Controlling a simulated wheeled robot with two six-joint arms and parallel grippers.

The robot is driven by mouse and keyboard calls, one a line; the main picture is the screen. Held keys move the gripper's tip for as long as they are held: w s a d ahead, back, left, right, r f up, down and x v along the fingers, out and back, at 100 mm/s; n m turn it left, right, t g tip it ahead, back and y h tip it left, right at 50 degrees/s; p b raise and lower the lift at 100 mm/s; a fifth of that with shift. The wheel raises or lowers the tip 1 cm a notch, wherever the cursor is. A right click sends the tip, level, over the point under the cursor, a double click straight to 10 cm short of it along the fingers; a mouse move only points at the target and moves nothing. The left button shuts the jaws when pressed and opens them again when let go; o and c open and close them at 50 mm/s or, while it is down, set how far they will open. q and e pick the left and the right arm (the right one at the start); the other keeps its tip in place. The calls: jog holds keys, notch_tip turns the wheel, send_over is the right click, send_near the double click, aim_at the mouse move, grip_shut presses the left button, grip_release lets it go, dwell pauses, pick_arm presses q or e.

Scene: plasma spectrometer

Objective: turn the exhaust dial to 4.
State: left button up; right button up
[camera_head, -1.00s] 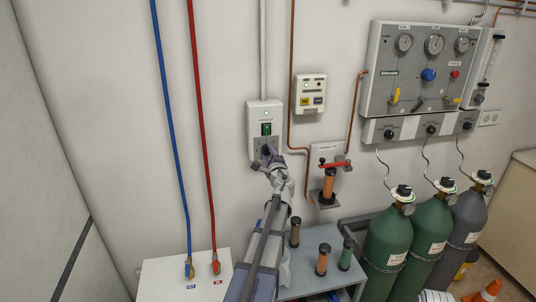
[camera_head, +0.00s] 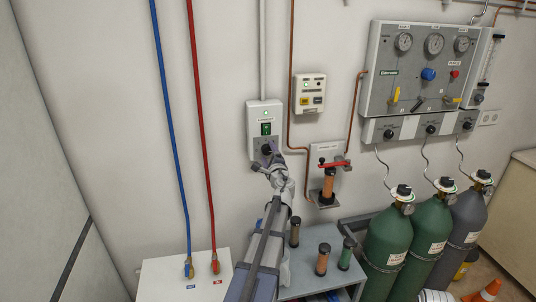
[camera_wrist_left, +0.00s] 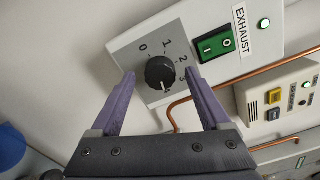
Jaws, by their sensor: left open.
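The exhaust dial (camera_wrist_left: 160,73) is a round black knob on a light grey panel, labelled EXHAUST, in the left wrist view. The numerals 0, 1, 2 and 3 show around it; a 4 is not clearly visible. A pale mark shows on the knob's lower side. In the head view the dial (camera_head: 266,149) is low on the white wall box (camera_head: 264,113). My left gripper (camera_wrist_left: 158,74) is open, with one purple finger on each side of the knob, apparently not touching it. It also shows in the head view (camera_head: 269,158). My right gripper is not in view.
A green rocker switch (camera_wrist_left: 215,43) sits beside the dial. A copper pipe (camera_head: 290,90) and a small alarm box (camera_head: 310,93) are close on the right. A red-handled valve (camera_head: 334,163) is lower right. Green gas cylinders (camera_head: 388,238) stand farther right.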

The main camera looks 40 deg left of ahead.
pick_arm(q)
jog(key=v, duration=0.7)
jog(key=shift+d, duration=0.1)
jog(key=s+d+f+n+g+h, duration=0.35)
jog(key=d+f, duration=0.45)
jog(key=d, duration=0.5)
jog(key=s+d+f+n+g+h, duration=0.4)
jog(key=d+f, duration=0.4)
jog(key=d, duration=0.6)
jog(key=s+d+f+g+h, duration=0.2)
jog(key=s+d+f, duration=0.1)
jog(key=s+d, duration=0.4)
jog(key=s+d+f+g+h, duration=0.2)
jog(key=s+d, duration=0.6)
jog(key=d, duration=0.5)
jog(key=shift+s+f+h, duration=0.3)
jog(key=shift+f+h, duration=0.1)
jog(key=shift+h, duration=0.25)
jog(key=shift+d+n, duration=0.1)
jog(key=shift+n, duration=0.15)
